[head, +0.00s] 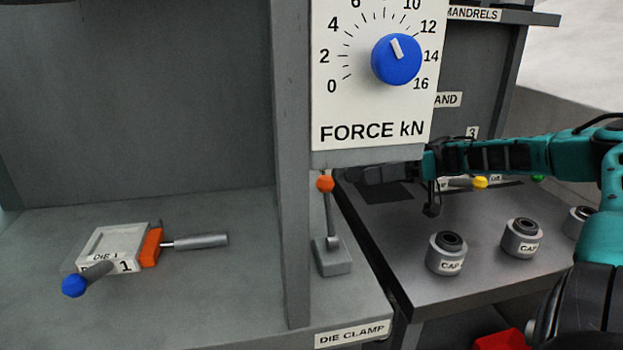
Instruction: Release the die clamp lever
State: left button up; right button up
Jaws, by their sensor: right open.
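The die clamp lever (328,215) is a thin grey rod with an orange ball on top. It stands nearly upright on a small grey block, above the DIE CLAMP label (352,333) on the front edge. My right gripper (355,174) reaches in from the right under the force panel, its dark fingers pointing left. It is open, just right of the orange ball, with a small gap seeming to lie between them. The finger details are dark and hard to make out. A grey die marked 1 (105,246) lies in the left bay. My left gripper is not in view.
A grey post (291,150) stands left of the lever. The force panel (370,90) with a blue dial hangs above it. Several labelled caps (446,254) stand on the right bench. The bay floor around the die is clear.

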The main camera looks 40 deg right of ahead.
aim_at(319, 184)
jog(key=b+x, duration=0.1)
jog(key=x, duration=0.8)
jog(key=shift+a+f+b, duration=0.1)
jog(key=shift+f+b, duration=0.05)
jog(key=shift+b, duration=0.25)
jog(key=shift+w+a, duration=0.2)
jog(key=shift+a, duration=0.1)
jog(key=c, duration=0.6)
grip_shut()
jog(key=shift+r, duration=0.2)
